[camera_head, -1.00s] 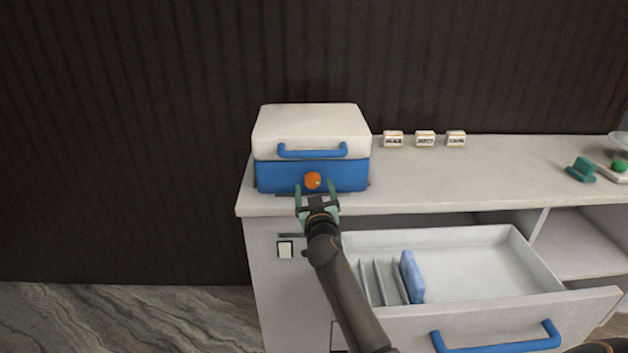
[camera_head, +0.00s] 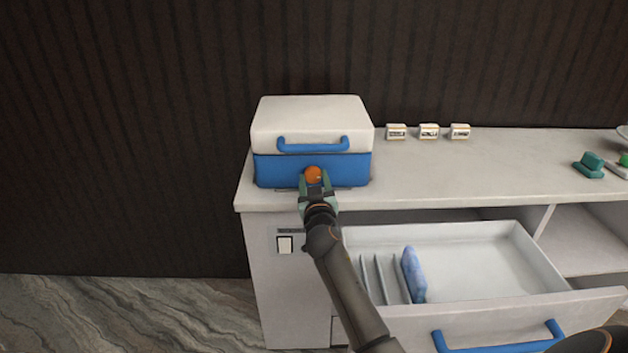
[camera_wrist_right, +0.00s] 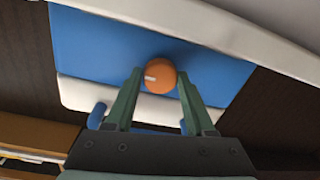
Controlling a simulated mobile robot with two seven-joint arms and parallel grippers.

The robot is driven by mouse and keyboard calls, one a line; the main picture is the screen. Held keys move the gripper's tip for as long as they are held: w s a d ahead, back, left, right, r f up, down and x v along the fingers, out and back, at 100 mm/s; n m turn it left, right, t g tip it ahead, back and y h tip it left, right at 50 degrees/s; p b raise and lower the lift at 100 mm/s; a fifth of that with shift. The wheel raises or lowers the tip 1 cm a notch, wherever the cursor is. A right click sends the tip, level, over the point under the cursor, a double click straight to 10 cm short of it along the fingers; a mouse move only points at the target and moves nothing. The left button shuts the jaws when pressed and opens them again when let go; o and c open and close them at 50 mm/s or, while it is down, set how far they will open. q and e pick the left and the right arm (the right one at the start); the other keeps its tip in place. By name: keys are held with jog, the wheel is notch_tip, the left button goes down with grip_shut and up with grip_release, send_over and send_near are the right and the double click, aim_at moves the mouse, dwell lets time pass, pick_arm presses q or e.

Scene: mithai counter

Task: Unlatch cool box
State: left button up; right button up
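The cool box (camera_head: 270,168) stands shut on the left end of the counter, with a white lid (camera_head: 310,112), a blue body and a blue handle (camera_head: 312,145). A round orange knob (camera_head: 312,174) with a small pale mark sits on its front. My right gripper (camera_head: 314,181) reaches it from the front. In the right wrist view the orange knob (camera_wrist_right: 160,75) lies between the green fingertips (camera_wrist_right: 160,74), one on each side, and they appear closed against it. My left gripper is not in view.
An open drawer (camera_head: 480,262) with dividers and a blue pack (camera_head: 413,274) juts out below the counter (camera_head: 470,175), right of my right arm. Several small labelled blocks (camera_head: 429,131) stand at the back. A green object (camera_head: 589,166) lies at the right.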

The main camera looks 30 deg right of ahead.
grip_shut()
